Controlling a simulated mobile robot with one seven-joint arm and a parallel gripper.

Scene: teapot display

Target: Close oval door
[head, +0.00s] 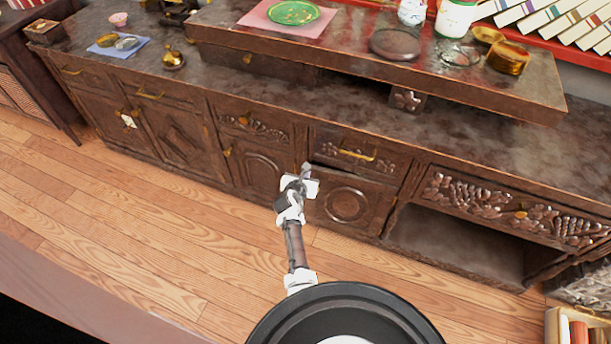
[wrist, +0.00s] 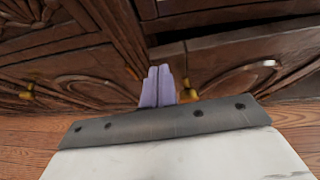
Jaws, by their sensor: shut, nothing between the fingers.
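The oval door (head: 345,205) is a dark carved wooden cabinet door with a raised oval ring, below a drawer in the long cabinet. In the wrist view the oval door (wrist: 240,80) is on the right, with a dark gap above its top edge; it looks slightly ajar. My gripper (head: 306,172) is shut and empty at the door's upper left edge. In the wrist view my gripper's pale fingers (wrist: 157,85) are together, beside the door's brass knob (wrist: 188,92). I cannot tell whether they touch the door.
The drawer (head: 352,150) above has a brass handle. Another carved door (head: 258,168) stands to the left, its knob (wrist: 27,92) at left in the wrist view. An open shelf space (head: 455,245) is on the right. The wooden floor (head: 150,225) in front is clear.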

